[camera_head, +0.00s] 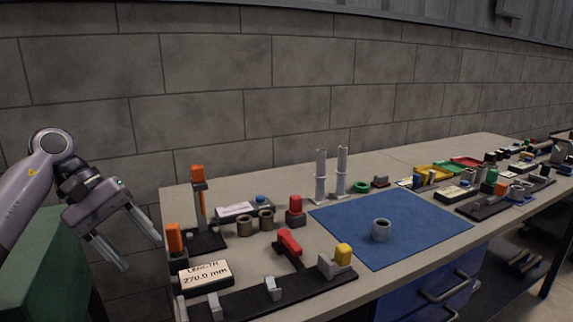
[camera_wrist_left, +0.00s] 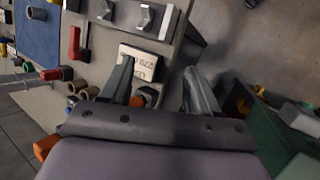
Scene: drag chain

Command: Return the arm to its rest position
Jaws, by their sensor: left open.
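My left gripper (camera_head: 142,247) is at the left of the head view, beyond the left end of the workbench (camera_head: 270,181). Its two fingers are apart and nothing is between them. In the left wrist view the fingers (camera_wrist_left: 160,85) also stand apart, with the bench end and a white length sign (camera_wrist_left: 142,62) behind them. The sign (camera_head: 206,274) reads 270.0 mm in the head view. My right gripper shows in neither view.
A green box-like thing (camera_head: 45,262) stands close below my left arm. An orange-topped upright stand (camera_head: 199,205) is near the bench's left end. A blue mat (camera_head: 420,224) holds a grey ring (camera_head: 381,230). Several small parts crowd the bench's right side.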

